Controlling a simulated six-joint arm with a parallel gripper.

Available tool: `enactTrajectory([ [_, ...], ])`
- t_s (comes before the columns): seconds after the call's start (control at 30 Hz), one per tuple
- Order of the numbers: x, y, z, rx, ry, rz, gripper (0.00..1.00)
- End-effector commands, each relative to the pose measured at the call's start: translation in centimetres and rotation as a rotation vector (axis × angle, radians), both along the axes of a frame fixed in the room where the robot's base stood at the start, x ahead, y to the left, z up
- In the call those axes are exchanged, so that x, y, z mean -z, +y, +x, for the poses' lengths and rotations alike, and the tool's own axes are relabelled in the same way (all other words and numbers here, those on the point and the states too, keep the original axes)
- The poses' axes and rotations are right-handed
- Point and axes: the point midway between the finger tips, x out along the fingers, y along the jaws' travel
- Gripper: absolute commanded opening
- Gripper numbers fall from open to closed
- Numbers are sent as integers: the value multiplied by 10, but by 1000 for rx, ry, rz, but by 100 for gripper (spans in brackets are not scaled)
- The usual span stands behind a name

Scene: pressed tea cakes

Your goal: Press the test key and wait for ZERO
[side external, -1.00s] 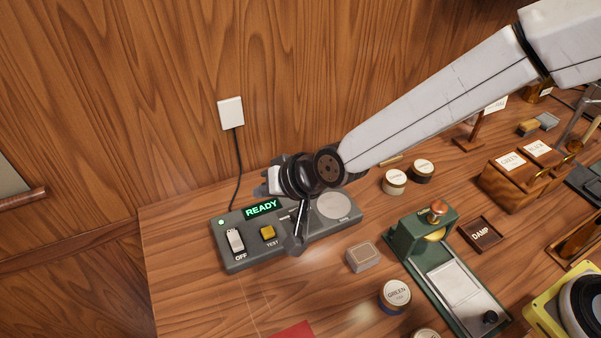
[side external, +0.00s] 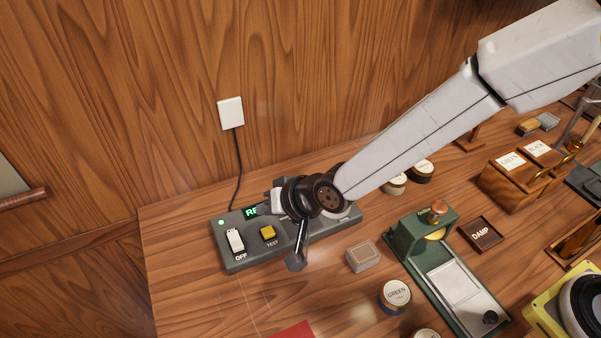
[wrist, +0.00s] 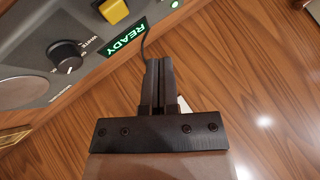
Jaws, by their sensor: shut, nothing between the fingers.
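The grey tester box (side external: 290,245) lies on the table against the wall. Its yellow test key (side external: 268,232), labelled TEST, stands up from the top and is uncovered. The key also shows at the top edge of the wrist view (wrist: 114,10). The lit green display (side external: 250,212) is partly hidden by my gripper in the side view, but the wrist view shows it reading READY (wrist: 125,40). My gripper (side external: 263,209) is shut and empty, above the box near the display, apart from the key. Its closed fingers show in the wrist view (wrist: 158,65).
A white switch (side external: 235,240) marked OFF sits left of the key, and a black knob (wrist: 66,55) shows in the wrist view. A cable runs behind.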

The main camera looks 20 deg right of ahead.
Motion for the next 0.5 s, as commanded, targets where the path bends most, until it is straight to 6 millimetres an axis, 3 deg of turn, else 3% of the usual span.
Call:
enactTrajectory([
  [0.3, 31, 0, 0, 1, 1, -2, 0],
  [0.5, 40, 0, 0, 1, -1, -1, 0],
])
